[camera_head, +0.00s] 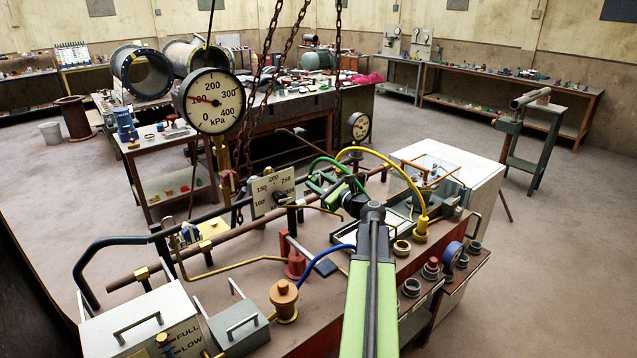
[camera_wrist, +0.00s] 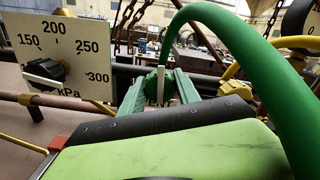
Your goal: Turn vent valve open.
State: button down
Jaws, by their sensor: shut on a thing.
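The vent valve shows in the wrist view as a green knob (camera_wrist: 152,84) with a pale upright bar, above a partly hidden label whose letters look like part of VENT. My gripper (camera_wrist: 160,92) has its green fingers on either side of this knob and is shut on it. The fingers and my green arm hide the lower part of the valve. A thick green hose (camera_wrist: 225,55) arches over the right side. In the head view my gripper (camera_head: 333,197) is at the bench's middle, beneath the green hose (camera_head: 338,164); the valve is too small and covered to make out there.
A square kPa dial plate (camera_wrist: 68,57) with a black knob stands left of my gripper. A round gauge (camera_head: 210,100) reads near 100 kPa. Chains (camera_head: 289,70) hang behind. A yellow hose (camera_head: 395,168) and brown pipes (camera_head: 200,250) crowd the bench. Open floor lies right.

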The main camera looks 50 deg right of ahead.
jog(key=n, duration=0.9)
jog(key=shift+f, duration=0.1)
jog(key=n, duration=0.4)
jog(key=shift+f+n, duration=0.1)
jog(key=shift+n, duration=1.7)
jog(key=shift+a, duration=0.1)
jog(key=c, duration=0.9)
grip_release()
